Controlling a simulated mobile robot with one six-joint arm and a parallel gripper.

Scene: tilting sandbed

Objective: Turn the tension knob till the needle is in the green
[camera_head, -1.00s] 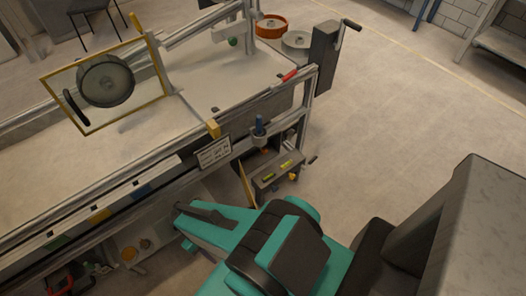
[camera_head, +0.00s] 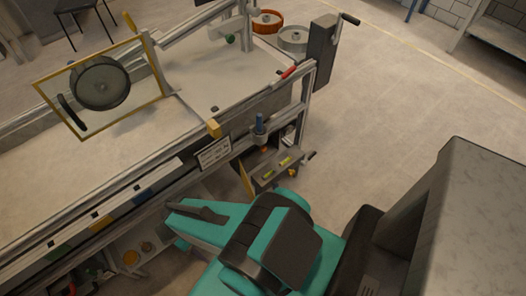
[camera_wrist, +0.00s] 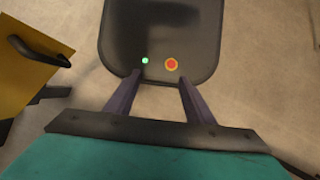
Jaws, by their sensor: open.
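I cannot make out a tension knob, a needle or a green zone for certain in either view. The sandbed (camera_head: 60,190) runs along the left of the head view, on a grey metal frame. Below its edge, a panel with round brass-coloured parts (camera_head: 131,257) is partly visible; their kind is unclear. My gripper (camera_wrist: 158,92) shows in the wrist view with its two fingers apart and nothing between them. In the head view my teal arm reaches left near the bed's edge, and the fingertips are not clear there.
A gold-framed clear panel (camera_head: 152,85) stands over the bed. A crank (camera_head: 350,19) sits on a post at the bed's corner. A box with yellow vials (camera_head: 266,172) is below the rail. A yellow panel with a black handle (camera_wrist: 38,50) shows in the wrist view.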

